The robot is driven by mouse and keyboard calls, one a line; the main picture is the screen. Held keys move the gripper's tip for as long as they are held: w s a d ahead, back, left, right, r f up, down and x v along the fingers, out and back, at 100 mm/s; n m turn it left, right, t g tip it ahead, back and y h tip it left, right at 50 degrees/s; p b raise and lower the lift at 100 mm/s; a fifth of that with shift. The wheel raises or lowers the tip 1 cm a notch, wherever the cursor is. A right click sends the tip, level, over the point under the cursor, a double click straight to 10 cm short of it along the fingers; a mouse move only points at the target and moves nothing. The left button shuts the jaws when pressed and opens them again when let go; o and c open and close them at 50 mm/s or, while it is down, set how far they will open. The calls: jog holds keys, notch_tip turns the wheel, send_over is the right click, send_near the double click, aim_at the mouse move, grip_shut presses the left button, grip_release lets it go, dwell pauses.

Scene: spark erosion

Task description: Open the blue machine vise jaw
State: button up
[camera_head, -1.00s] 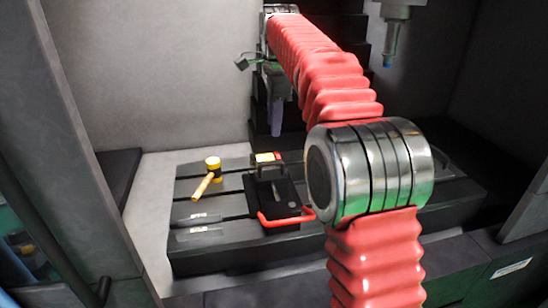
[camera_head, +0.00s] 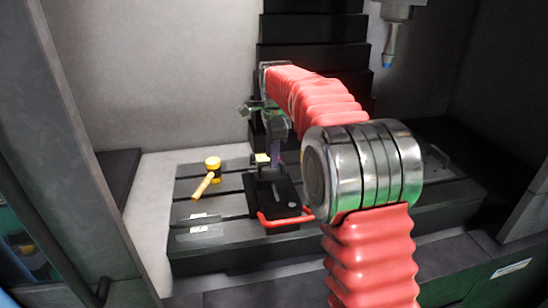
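A dark machine vise (camera_head: 288,194) with a red handle (camera_head: 285,219) at its front sits on the slotted black machine table. No clearly blue jaw shows; the back of the vise is partly hidden by my gripper. My gripper (camera_head: 276,166) points down over the back part of the vise, with its purplish finger tips close to it. I cannot tell whether it touches the vise. The fingers are too small and edge-on to show whether they are open or shut.
A yellow mallet (camera_head: 205,180) lies on the table (camera_head: 232,181) left of the vise. A spindle with a blue tip (camera_head: 389,59) hangs at the upper right. My red-sleeved arm hides the table's middle right.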

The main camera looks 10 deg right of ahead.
jog(key=shift+w+f, duration=0.15)
jog(key=shift+f, duration=0.5)
jog(key=shift+c, duration=0.4)
grip_shut()
